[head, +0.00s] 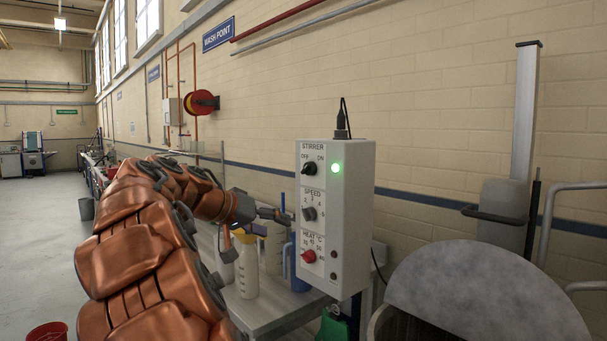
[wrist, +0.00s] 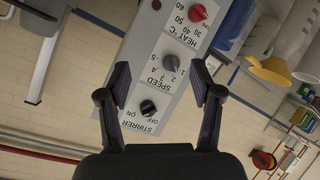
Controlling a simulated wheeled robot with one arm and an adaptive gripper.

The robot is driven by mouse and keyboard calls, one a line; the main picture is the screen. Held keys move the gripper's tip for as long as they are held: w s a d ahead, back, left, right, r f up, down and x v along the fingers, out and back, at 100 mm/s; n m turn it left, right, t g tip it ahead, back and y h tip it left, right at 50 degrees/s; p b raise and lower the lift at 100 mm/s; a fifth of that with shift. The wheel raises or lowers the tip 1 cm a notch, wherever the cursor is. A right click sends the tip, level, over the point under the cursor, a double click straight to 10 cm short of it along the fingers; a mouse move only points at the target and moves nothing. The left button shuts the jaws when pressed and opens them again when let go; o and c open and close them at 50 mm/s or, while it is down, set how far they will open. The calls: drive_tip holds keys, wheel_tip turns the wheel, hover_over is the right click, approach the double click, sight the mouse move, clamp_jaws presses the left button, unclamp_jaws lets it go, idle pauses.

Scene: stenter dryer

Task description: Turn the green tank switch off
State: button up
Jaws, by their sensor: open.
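A grey control box (head: 357,215) stands upright at the centre of the head view. It carries a black STIRRER knob (head: 310,169) marked OFF and ON, a lit green lamp (head: 336,168), a dark SPEED knob (head: 309,213) and a red HEAT knob (head: 309,256). I cannot tell which mark the STIRRER knob points at. My gripper (head: 285,217) is left of the box, at about SPEED knob height. In the wrist view, the panel is upside down. My gripper (wrist: 165,78) is open and empty, its fingers framing the SPEED knob (wrist: 171,62) and STIRRER knob (wrist: 148,107).
A round grey tank (head: 490,290) stands right of the box. A bench (head: 262,315) below holds a white bottle (head: 245,270) and a blue jug (head: 298,275). A green object (head: 333,325) is under the box. Open floor (head: 40,240) lies left; a brick wall is behind.

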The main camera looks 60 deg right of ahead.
sight(304, 169)
drive_tip(key=w+d+r+m+g+h+b, duration=0.2)
drive_tip(key=w+d+r+m+h, duration=0.35)
drive_tip(key=d+r, duration=0.4)
drive_tip(key=shift+m, duration=0.95)
drive_tip(key=p+x, duration=0.2)
drive_tip(key=x, duration=0.7)
drive_tip(key=shift+w+d+r, duration=0.1)
drive_tip(key=shift+w+d, duration=0.05)
drive_tip(key=c, duration=1.1)
